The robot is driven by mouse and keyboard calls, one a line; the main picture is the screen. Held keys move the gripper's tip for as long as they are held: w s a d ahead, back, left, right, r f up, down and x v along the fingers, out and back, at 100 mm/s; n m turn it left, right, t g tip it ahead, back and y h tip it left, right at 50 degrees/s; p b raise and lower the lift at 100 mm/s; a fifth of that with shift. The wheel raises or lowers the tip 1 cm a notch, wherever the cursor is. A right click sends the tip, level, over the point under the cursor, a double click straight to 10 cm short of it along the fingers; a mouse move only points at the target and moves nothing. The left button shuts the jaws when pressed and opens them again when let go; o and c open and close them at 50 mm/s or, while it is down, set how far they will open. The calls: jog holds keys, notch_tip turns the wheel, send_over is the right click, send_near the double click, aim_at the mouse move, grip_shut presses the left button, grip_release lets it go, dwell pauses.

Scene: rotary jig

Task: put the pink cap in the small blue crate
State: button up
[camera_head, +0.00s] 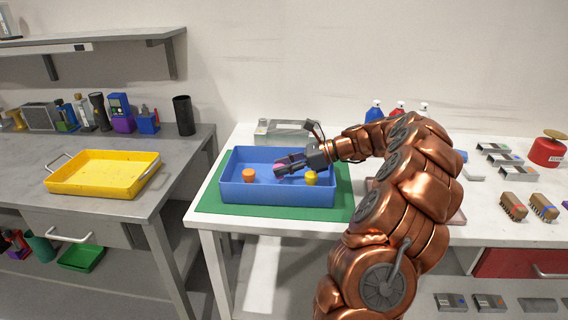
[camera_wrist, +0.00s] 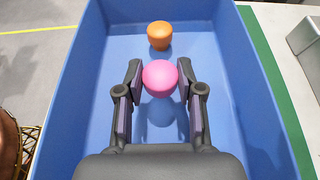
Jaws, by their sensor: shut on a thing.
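The pink cap (camera_wrist: 160,77) is between my gripper's fingers, and my gripper (camera_wrist: 160,75) is shut on it. In the head view, the pink cap (camera_head: 278,167) shows only partly behind my gripper (camera_head: 280,168). Both are inside the outline of the blue crate (camera_head: 275,193), which stands on a green mat. The wrist view shows the cap over the crate's blue floor (camera_wrist: 190,45), with a darker patch under it. Its exact height above the floor is hard to tell. The blue crate is the only open blue crate in clear view.
An orange cap (camera_head: 249,176) and a yellow cap (camera_head: 311,179) are in the blue crate. The orange cap (camera_wrist: 159,35) is ahead of my fingers. Crate walls rise on both sides. A grey device (camera_head: 283,131) stands behind; a yellow tray (camera_head: 104,173) is on the left bench.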

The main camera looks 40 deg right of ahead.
jog(key=o, duration=0.8)
jog(key=shift+r, duration=0.25)
jog(key=v, duration=1.2)
jog(key=shift+s+r, duration=0.1)
jog(key=shift+r, duration=0.2)
